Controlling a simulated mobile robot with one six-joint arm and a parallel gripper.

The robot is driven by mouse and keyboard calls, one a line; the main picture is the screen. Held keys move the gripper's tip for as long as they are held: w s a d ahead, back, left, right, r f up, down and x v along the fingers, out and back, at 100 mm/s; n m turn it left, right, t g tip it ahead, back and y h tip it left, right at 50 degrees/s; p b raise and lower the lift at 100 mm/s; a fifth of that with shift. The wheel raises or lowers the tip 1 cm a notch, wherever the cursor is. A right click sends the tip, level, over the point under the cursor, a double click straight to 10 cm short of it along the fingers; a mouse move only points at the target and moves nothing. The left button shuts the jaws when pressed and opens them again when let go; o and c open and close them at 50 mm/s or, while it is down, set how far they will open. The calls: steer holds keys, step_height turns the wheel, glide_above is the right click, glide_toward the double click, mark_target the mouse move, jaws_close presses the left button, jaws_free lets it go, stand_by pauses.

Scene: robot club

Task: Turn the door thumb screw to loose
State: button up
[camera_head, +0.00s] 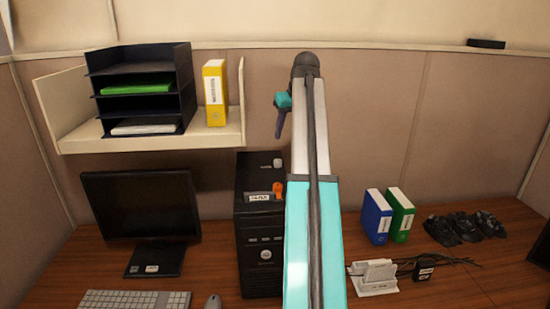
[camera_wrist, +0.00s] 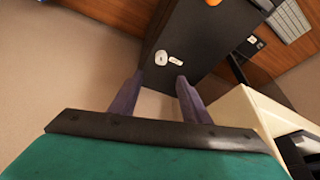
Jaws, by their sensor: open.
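The black computer tower (camera_head: 258,240) stands upright on the desk, and its dark panel (camera_wrist: 205,35) fills the upper middle of the wrist view. A small round pale knob or dial (camera_wrist: 161,57) sits near the panel's near edge, beside a small white label (camera_wrist: 176,61). An orange knob (camera_head: 278,188) sits on the tower's top; part of it shows at the wrist view's upper edge (camera_wrist: 213,2). I cannot tell for sure which is the door thumb screw. My gripper (camera_wrist: 157,97) is open and empty, its purple fingers apart, short of the pale knob. In the head view my gripper (camera_head: 280,123) is above the tower.
A shelf (camera_head: 215,138) with a black letter tray (camera_head: 140,60) and a yellow binder (camera_head: 215,95) hangs at the left. A monitor (camera_head: 140,205) and keyboard (camera_head: 135,300) stand left of the tower. Blue (camera_head: 376,215) and green binders (camera_head: 400,215) stand right.

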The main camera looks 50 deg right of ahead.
steer(key=shift+w, duration=0.1)
steer(key=p, duration=0.5)
glide_toward(278, 160)
steer(key=shift+x, duration=4.15)
steer(key=shift+a, duration=0.1)
steer(key=c, duration=1)
steer(key=shift+a, duration=0.1)
steer(key=shift+c, duration=0.2)
